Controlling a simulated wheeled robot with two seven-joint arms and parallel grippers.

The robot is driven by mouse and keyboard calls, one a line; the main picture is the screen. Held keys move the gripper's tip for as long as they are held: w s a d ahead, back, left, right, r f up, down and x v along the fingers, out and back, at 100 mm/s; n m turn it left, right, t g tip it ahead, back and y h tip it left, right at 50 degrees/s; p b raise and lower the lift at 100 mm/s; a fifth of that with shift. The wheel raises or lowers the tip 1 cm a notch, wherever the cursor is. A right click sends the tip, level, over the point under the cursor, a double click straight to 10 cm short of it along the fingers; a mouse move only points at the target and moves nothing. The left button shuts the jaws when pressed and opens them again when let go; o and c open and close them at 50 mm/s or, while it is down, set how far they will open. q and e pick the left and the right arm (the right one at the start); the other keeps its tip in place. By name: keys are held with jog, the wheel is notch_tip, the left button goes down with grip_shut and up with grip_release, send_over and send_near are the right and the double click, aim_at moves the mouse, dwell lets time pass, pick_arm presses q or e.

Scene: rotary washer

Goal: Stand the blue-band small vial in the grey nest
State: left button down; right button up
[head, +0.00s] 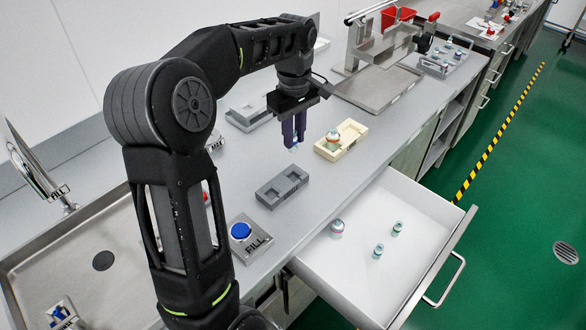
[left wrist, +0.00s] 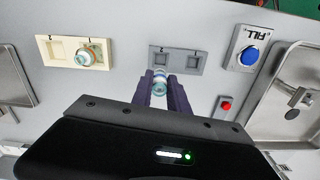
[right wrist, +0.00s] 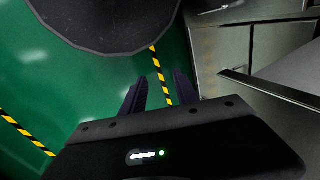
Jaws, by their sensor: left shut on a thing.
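My left gripper (head: 293,138) is shut on a small vial, held above the worktop. The vial (left wrist: 160,80) shows between the fingertips in the left wrist view, with a blue-teal band and a pale top; in the head view the fingers mostly hide it. The grey nest (head: 282,187) lies on the worktop, nearer the front than the gripper, with two square pockets, both empty. It also shows in the left wrist view (left wrist: 179,60), just beyond the vial. My right gripper (right wrist: 158,88) is open and empty over the green floor.
A cream nest (head: 340,140) holds a larger vial (head: 333,139). An open white drawer (head: 371,218) contains 3 vials. A FILL pad with a blue button (head: 240,231) stands near the grey nest. A sink (head: 103,261) is at the left. A metal stand (head: 375,85) is behind.

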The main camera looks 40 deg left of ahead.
aim_at(294, 152)
pick_arm(q)
jog(key=shift+s+d, duration=0.15)
jog(key=shift+d, duration=0.05)
jog(key=shift+a+f+p, duration=0.1)
jog(key=shift+f+p, duration=0.3)
jog(key=shift+f, duration=2.75)
jog(key=shift+f+p, duration=0.35)
jog(key=shift+f, duration=1.5)
jog(key=shift+f, duration=0.2)
jog(key=c, duration=1.3)
grip_release()
jog(key=shift+r, duration=0.15)
notch_tip(294, 152, up, 12)
jog(key=shift+r+b, duration=0.1)
jog(key=shift+b, duration=0.5)
